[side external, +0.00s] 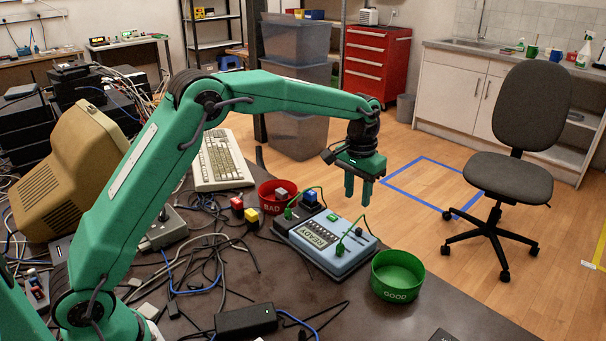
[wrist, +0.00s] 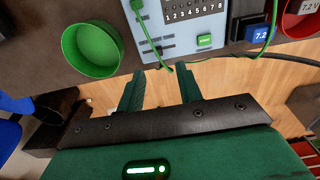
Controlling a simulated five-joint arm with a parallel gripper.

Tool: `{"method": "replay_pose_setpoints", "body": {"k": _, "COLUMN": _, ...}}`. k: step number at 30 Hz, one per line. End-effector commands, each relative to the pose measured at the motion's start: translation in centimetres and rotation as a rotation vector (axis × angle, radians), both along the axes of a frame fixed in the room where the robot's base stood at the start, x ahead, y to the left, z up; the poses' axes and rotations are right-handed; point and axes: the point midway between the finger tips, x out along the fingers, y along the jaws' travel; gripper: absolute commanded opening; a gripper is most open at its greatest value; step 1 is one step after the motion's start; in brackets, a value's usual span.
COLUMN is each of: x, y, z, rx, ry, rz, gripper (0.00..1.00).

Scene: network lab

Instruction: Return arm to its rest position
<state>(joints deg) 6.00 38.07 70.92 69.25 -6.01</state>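My gripper (side external: 358,188) hangs from my outstretched green arm, fingers down, above the far edge of the bench behind the tester. In the wrist view the two fingers (wrist: 160,88) stand apart with nothing between them. The grey-blue tester (side external: 325,242) reads "READY" and has green clip leads; its edge also shows in the wrist view (wrist: 183,28). A blue block (side external: 310,196) sits at the tester's back left; it is marked 7.2 in the wrist view (wrist: 262,35).
A green GOOD bin (side external: 398,287) stands right of the tester, empty in the wrist view. A red BAD bin (side external: 268,198) holds a block. Red (side external: 237,203) and yellow (side external: 251,217) blocks lie beside it. Cables, a keyboard (side external: 219,160) and a monitor (side external: 75,165) crowd the left.

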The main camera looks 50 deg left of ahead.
Motion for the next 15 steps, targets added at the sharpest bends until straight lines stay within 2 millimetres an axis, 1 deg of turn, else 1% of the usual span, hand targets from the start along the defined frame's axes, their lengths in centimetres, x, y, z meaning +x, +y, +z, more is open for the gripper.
{"method": "replay_pose_setpoints", "body": {"k": 1, "x": -0.6, "y": 0.2, "z": 1.0, "rx": -0.001, "ry": -0.012, "rz": 0.001, "gripper": 0.35}}
{"method": "replay_pose_setpoints", "body": {"k": 6, "x": -2.9, "y": 0.9, "z": 4.0, "rx": -0.004, "ry": -0.052, "rz": 0.0, "gripper": 0.35}}
{"method": "replay_pose_setpoints", "body": {"k": 11, "x": -5.5, "y": 1.7, "z": 6.6, "rx": -0.007, "ry": -0.09, "rz": 0.001, "gripper": 0.35}}
{"method": "replay_pose_setpoints", "body": {"k": 15, "x": -7.9, "y": 2.2, "z": 8.5, "rx": -0.009, "ry": -0.124, "rz": 0.001, "gripper": 0.35}}
